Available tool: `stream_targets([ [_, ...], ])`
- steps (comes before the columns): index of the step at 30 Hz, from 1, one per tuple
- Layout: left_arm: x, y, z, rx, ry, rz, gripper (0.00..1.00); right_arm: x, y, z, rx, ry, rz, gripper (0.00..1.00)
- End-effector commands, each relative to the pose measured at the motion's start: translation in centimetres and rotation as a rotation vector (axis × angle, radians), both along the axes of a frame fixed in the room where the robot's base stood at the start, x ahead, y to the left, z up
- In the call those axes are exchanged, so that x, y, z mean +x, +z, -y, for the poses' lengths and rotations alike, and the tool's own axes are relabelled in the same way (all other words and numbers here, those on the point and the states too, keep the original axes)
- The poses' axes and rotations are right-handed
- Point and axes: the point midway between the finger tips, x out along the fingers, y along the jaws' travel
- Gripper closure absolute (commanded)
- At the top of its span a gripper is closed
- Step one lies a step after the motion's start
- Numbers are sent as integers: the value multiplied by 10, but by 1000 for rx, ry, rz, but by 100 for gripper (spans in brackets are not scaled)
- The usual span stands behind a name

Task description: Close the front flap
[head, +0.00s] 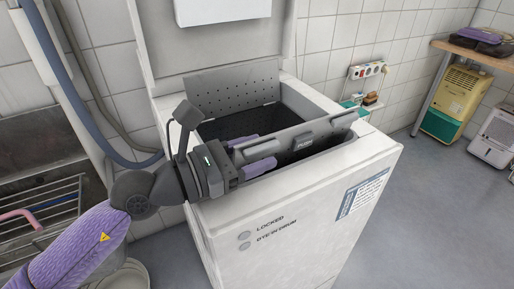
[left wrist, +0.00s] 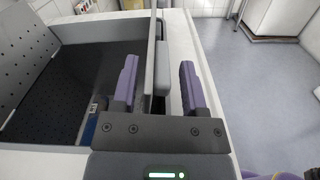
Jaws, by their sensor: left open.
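The washer's drum opening is uncovered at the top of the white machine. The front flap (head: 325,130), a grey panel with a "PUSH" catch, stands raised at the front of the opening. In the left wrist view the front flap (left wrist: 152,50) shows as a thin upright edge. My left gripper (head: 250,155) is at the flap's left end, open, with one purple finger on each side of the panel. The gripper (left wrist: 160,85) shows gaps between fingers and panel; contact is not clear. My right gripper is not in view.
The perforated rear flap (head: 235,90) stands open at the back of the drum opening. The machine's raised lid (head: 225,50) is behind it. A sink with a wire rack (head: 45,215) is at left. Sockets (head: 367,70) are on the tiled wall.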

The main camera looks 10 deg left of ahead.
Motion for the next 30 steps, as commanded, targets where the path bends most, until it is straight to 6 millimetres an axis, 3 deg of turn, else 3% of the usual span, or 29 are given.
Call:
stream_targets([
  [10,3,-1,5,1,0,-1,44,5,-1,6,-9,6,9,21],
  [18,3,-1,5,0,-1,-1,100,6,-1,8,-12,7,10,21],
  [30,2,-2,6,1,-5,-6,100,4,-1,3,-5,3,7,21],
])
